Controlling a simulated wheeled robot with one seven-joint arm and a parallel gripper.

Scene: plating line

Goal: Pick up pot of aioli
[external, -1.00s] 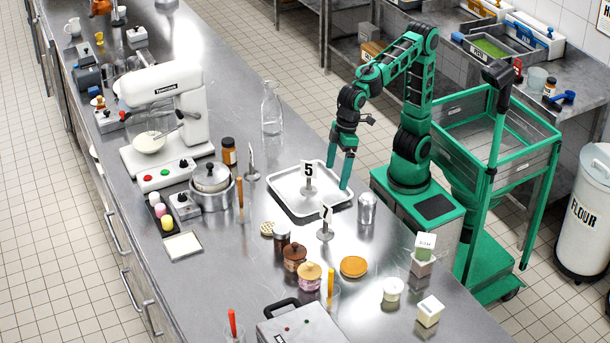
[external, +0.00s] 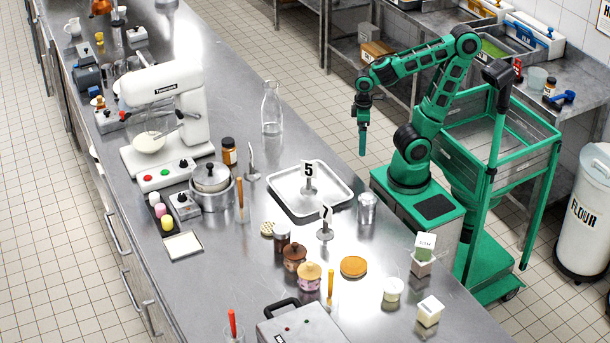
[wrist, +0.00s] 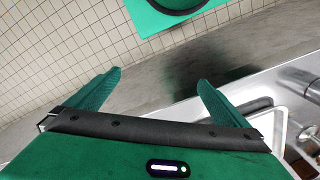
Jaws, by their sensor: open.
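My gripper (external: 362,145) hangs fingers down in the air past the counter's right edge, in front of my base. In the wrist view its two green fingers (wrist: 156,80) are spread with nothing between them. No label reading aioli is legible. I cannot tell which holds aioli. None of these is recognisable in the wrist view.
A glass bottle (external: 271,110) is behind.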

